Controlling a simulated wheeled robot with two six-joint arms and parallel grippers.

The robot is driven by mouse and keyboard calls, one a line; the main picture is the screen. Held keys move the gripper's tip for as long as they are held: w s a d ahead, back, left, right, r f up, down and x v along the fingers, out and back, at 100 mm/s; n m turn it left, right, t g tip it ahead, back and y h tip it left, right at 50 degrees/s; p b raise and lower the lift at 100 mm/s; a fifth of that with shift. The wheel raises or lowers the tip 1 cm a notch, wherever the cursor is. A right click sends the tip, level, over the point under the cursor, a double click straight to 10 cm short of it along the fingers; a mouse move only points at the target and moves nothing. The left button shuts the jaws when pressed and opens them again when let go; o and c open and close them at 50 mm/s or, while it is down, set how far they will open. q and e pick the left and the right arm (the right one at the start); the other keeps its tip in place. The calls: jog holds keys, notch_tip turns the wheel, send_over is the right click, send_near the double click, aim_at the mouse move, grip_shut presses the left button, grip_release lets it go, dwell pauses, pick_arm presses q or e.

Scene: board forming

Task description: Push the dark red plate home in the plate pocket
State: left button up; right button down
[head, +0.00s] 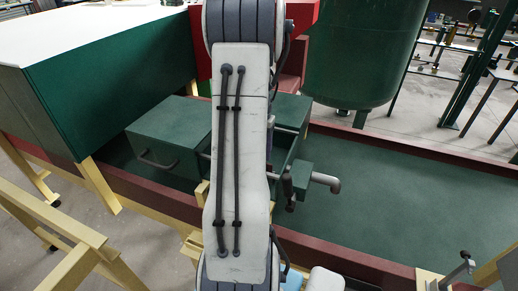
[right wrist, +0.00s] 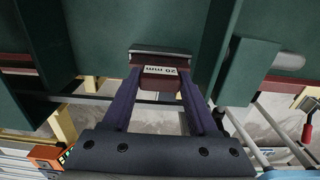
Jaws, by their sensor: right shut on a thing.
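In the right wrist view my right gripper (right wrist: 159,74) has its two purple fingers shut on the dark red plate (right wrist: 160,84). The plate has a white "20 mm" label facing the camera. Its far end meets a grey metal edge (right wrist: 161,51) between dark green blocks. The plate pocket's inside is hidden, so I cannot tell how deep the plate sits. In the head view a pale arm link of mine covers the middle and hides the plate and the right gripper. My left gripper is in neither view.
In the head view a green box (head: 166,140) with a handle stands left of my arm. A smaller green block (head: 301,181) with a grey pipe (head: 326,181) is right of it. A dark red rail (head: 345,261) borders the green bed (head: 400,205), which is clear at right.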

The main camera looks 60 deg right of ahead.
jog(key=shift+c, duration=0.5)
grip_release()
jog(key=shift+r, duration=0.4)
notch_tip(320, 180, up, 10)
jog(key=b, duration=0.2)
jog(key=shift+f+b, duration=0.2)
jog(key=shift+b, duration=0.1)
